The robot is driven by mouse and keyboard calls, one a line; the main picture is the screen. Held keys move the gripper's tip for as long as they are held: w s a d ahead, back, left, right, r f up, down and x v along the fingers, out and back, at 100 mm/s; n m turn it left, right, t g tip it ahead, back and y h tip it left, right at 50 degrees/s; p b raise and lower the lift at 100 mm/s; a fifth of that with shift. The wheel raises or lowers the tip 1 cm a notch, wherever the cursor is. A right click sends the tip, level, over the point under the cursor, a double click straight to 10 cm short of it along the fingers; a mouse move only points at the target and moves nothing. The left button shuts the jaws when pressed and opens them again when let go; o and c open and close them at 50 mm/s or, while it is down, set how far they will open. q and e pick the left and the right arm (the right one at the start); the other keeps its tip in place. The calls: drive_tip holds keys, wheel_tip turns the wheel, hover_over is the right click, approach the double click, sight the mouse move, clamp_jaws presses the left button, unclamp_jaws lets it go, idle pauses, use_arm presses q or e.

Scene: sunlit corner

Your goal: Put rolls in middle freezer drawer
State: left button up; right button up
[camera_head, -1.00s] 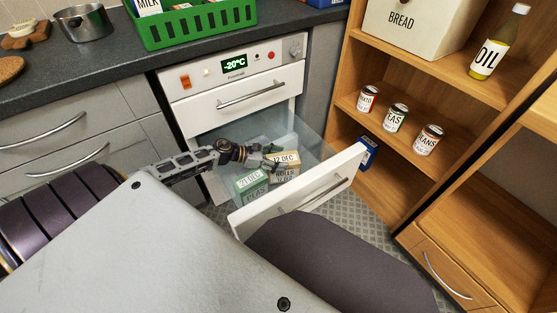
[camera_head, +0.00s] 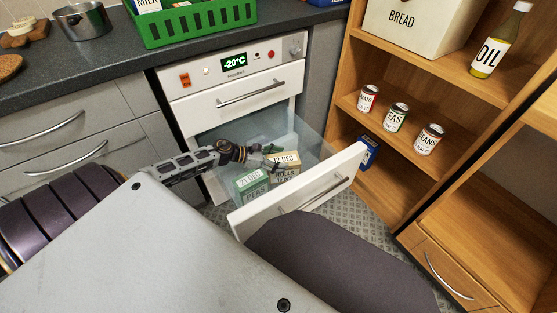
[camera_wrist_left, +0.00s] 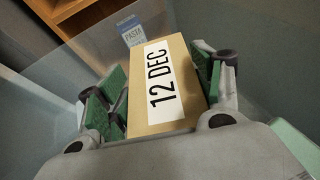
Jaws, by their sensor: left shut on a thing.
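The rolls box (camera_head: 284,172), tan with a white "12 DEC" label, is inside the open freezer drawer (camera_head: 325,180). It also shows in the left wrist view (camera_wrist_left: 165,85), between green finger pads. My left gripper (camera_head: 270,157) reaches into the drawer from the left and is shut on the rolls box; in the wrist view its fingers (camera_wrist_left: 158,95) flank the box. Whether the box touches the drawer floor is hidden. A green peas box (camera_head: 250,184) labelled "21 DEC" sits beside it in the drawer. My right gripper is not in view.
The freezer (camera_head: 238,75) has a shut white drawer above the open one. A green crate (camera_head: 200,22) stands on the counter. Wooden shelves with several cans (camera_head: 398,117) stand right, close to the drawer. A blue pasta box (camera_head: 368,152) is on the lowest shelf.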

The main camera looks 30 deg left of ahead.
use_arm(q)
drive_tip(key=shift+s+f, duration=0.1)
drive_tip(key=shift+f, duration=0.15)
